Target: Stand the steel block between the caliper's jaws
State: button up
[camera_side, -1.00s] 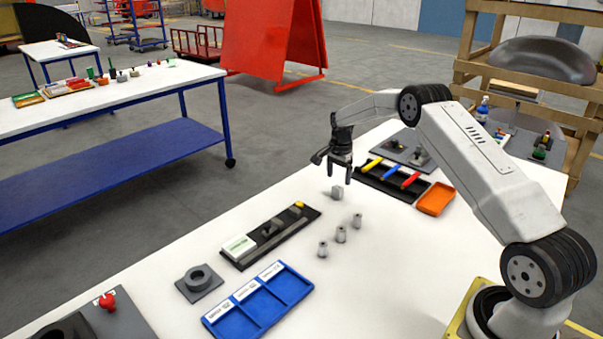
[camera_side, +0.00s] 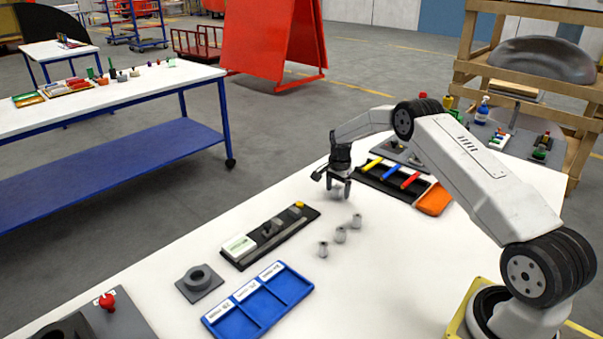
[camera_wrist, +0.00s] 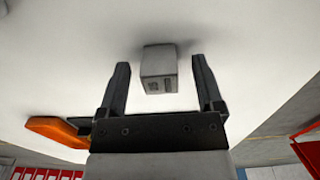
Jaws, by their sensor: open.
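The steel block (camera_side: 338,193) is a small grey block on the white table, mostly hidden by my gripper in the side view. In the wrist view the block (camera_wrist: 159,68) shows dark markings on its near face and lies between my two fingers, with a gap on each side. My gripper (camera_side: 339,192) is open, low over the table at the block; it also shows in the wrist view (camera_wrist: 160,78). The caliper (camera_side: 270,232) lies on a dark base with a pale label or display block at its left end and a yellow knob at its right end.
Several small grey cylinders (camera_side: 340,235) stand right of the caliper. A blue compartment tray (camera_side: 262,302) and a grey ring fixture (camera_side: 199,281) are nearer. A black tray with coloured bars (camera_side: 392,178) and an orange tray (camera_side: 434,199) lie behind my gripper.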

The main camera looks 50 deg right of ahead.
aim_at(338, 187)
grip_shut()
dwell(0.3)
jog(key=shift+r, duration=0.15)
jog(key=shift+r, duration=1.35)
jog(key=s+a+r, duration=0.2)
jog(key=s+r, duration=0.3)
jog(key=s, duration=0.1)
jog(key=s+a+r, duration=0.3)
jog(key=s+r, duration=0.2)
jog(key=s, duration=0.2)
jog(key=shift+a, duration=0.25)
